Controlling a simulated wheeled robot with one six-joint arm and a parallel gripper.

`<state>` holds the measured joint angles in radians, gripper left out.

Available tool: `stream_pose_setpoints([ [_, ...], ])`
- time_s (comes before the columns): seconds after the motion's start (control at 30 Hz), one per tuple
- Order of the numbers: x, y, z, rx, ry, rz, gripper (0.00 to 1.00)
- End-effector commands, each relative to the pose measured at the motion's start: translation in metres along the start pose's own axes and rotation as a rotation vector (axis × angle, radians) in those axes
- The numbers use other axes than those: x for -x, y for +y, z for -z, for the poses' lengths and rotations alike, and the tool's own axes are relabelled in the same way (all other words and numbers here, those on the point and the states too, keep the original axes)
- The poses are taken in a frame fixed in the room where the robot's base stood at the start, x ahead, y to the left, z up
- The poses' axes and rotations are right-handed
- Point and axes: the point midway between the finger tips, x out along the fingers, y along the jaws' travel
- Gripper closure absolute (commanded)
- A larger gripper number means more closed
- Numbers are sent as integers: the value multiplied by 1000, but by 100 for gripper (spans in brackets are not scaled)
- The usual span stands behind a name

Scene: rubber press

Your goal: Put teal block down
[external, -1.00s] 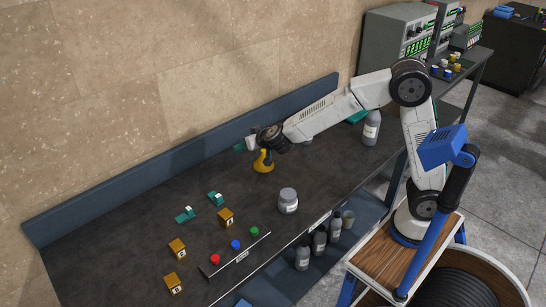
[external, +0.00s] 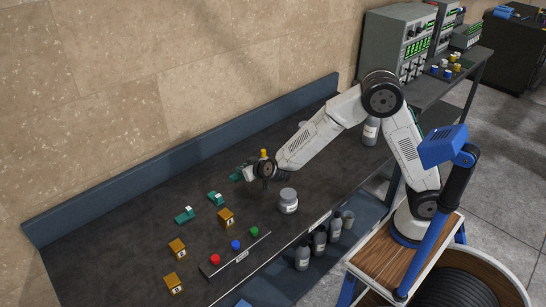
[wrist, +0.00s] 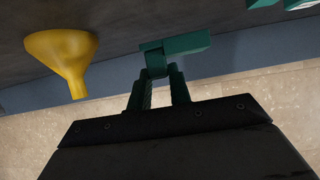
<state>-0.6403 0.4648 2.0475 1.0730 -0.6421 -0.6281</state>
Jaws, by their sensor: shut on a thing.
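My gripper (wrist: 157,88) is shut on a teal block (wrist: 185,44), which shows just past the fingertips in the wrist view. In the external view my gripper (external: 247,173) is low over the dark bench, with the block (external: 236,176) at its tip. The block looks held a little above the bench top, but I cannot tell the exact gap. Two other teal pieces, one (external: 185,215) and another (external: 216,198), lie on the bench to the left of my gripper.
A grey jar (external: 288,201) and several orange lettered blocks (external: 177,248) stand nearby. A button panel (external: 236,254) lies at the front edge. The far-left bench is clear.

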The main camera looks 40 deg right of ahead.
Motion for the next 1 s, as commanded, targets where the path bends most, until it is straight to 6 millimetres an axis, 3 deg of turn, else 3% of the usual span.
stream_pose_setpoints([
  [0.27, -17, 0, -31, 1, -1, 0, 100],
  [0.67, -19, 0, -36, 0, 0, 0, 100],
  [0.7, -19, 0, -35, 0, 0, 0, 72],
  [0.77, -19, 0, -35, 0, 0, 0, 58],
  [1.0, -19, 0, -35, 0, 0, 0, 58],
])
